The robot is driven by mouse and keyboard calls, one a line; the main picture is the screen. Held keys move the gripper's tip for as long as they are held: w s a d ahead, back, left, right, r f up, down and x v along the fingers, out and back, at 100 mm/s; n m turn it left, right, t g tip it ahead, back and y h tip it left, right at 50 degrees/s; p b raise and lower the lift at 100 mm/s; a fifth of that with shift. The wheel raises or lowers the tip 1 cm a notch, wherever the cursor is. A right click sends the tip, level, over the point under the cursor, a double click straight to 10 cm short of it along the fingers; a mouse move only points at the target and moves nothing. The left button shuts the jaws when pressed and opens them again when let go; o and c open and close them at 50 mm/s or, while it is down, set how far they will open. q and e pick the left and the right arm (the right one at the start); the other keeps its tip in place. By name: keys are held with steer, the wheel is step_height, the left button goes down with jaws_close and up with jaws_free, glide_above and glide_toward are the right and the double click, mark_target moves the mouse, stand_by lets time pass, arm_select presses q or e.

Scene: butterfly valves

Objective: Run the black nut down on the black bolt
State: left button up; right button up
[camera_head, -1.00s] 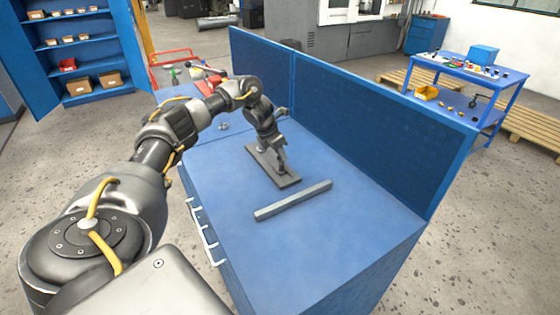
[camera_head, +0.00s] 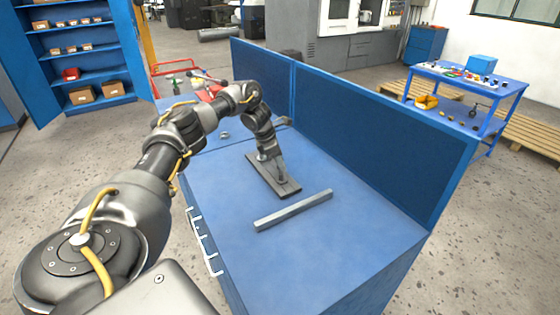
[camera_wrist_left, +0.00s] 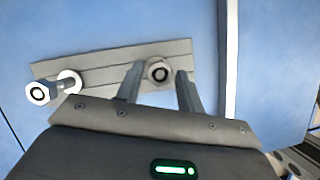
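A flat grey plate (camera_head: 260,177) lies on the blue bench; it also shows in the left wrist view (camera_wrist_left: 100,62). A hex nut (camera_wrist_left: 159,72) with a dark round centre, seen end-on, is over the plate; it looks grey here. The bolt under it is hidden. My left gripper (camera_wrist_left: 160,70) is open, one finger on each side of this nut, with a small gap showing on both sides. In the head view the left gripper (camera_head: 279,172) is low over the plate's near half. A second bolt end with a hex shape (camera_wrist_left: 40,92) stands at the plate's left. My right gripper is not in view.
A grey bar (camera_head: 293,211) lies on the bench in front of the plate. Blue panels (camera_head: 370,135) stand along the bench's back. The bench's near right part is clear. A small ring-like item (camera_head: 224,135) lies at the far left.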

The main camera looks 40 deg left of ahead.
arm_select(q)
steer(key=n+y+p, duration=0.2)
steer(key=n+p, duration=0.2)
steer(key=n, duration=0.1)
steer(key=n+y+p, duration=0.1)
steer(key=n+p, duration=0.4)
steer(key=d+n+y+p, duration=0.1)
steer(key=n+y+p, duration=0.1)
steer(key=n+p, duration=0.2)
steer(key=shift+w+r+n+y+p, duration=0.1)
steer(key=shift+r+n+y+p, duration=0.25)
steer(key=shift+p, duration=0.35)
steer(key=shift+n+g+p, duration=0.4)
steer(key=shift+n+p, duration=0.2)
steer(key=shift+n, duration=0.15)
steer(key=shift+w+f+n+y+b, duration=0.1)
steer(key=shift+f+n+y+b, duration=0.15)
steer(key=shift+n, duration=0.25)
steer(key=shift+f+n+y+b, duration=0.1)
steer(key=shift+n+b, duration=0.2)
steer(key=shift+n, duration=0.2)
steer(key=n+g, duration=0.1)
steer(key=n, duration=0.1)
steer(key=n+g+y, duration=0.1)
steer(key=n, duration=0.2)
steer(key=shift+w+d+n, duration=0.1)
steer(key=shift+d+n, duration=0.05)
steer(key=shift+n, duration=0.15)
steer(key=shift+g, duration=0.3)
